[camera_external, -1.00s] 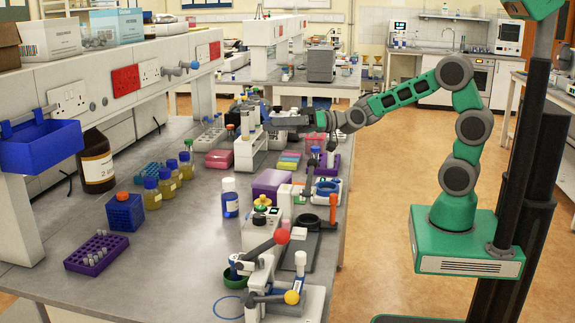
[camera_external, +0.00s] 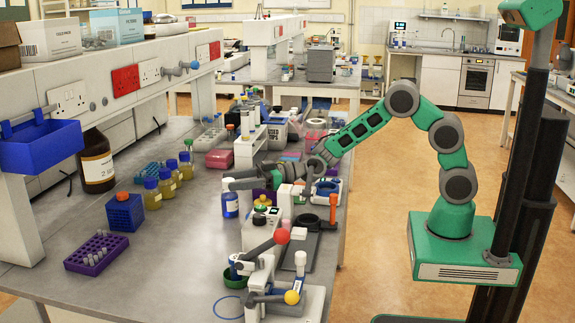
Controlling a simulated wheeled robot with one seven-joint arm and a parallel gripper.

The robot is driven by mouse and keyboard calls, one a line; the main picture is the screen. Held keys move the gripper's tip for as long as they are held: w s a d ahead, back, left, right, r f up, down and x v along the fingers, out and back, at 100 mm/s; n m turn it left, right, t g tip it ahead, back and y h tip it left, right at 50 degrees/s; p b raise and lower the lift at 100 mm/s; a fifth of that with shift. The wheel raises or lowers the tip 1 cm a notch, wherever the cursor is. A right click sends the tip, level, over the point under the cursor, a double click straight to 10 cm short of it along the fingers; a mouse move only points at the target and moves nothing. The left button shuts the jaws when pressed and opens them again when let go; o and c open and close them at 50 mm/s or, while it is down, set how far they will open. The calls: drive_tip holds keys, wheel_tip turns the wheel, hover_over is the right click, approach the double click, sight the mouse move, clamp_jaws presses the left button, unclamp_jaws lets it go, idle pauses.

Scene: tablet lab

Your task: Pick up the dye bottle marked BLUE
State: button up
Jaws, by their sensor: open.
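A small bottle (camera_external: 230,206) with blue contents stands upright on the grey bench, left of the purple box. It has a pale label too small to read, so I cannot confirm the BLUE marking. My gripper (camera_external: 232,183) is at the upper part of this bottle, with its fingers pointing left.
Several yellow bottles (camera_external: 165,184) and a blue box with an orange-topped item (camera_external: 125,212) stand to the left. A purple tube rack (camera_external: 97,252) is at the front left. Equipment with a red ball (camera_external: 281,236) stands in front. The bench between is clear.

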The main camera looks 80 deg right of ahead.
drive_tip(key=shift+w+a+r, duration=0.1)
drive_tip(key=shift+w+a, duration=0.1)
drive_tip(key=shift+w, duration=0.1)
clamp_jaws()
idle(0.5)
idle(0.7)
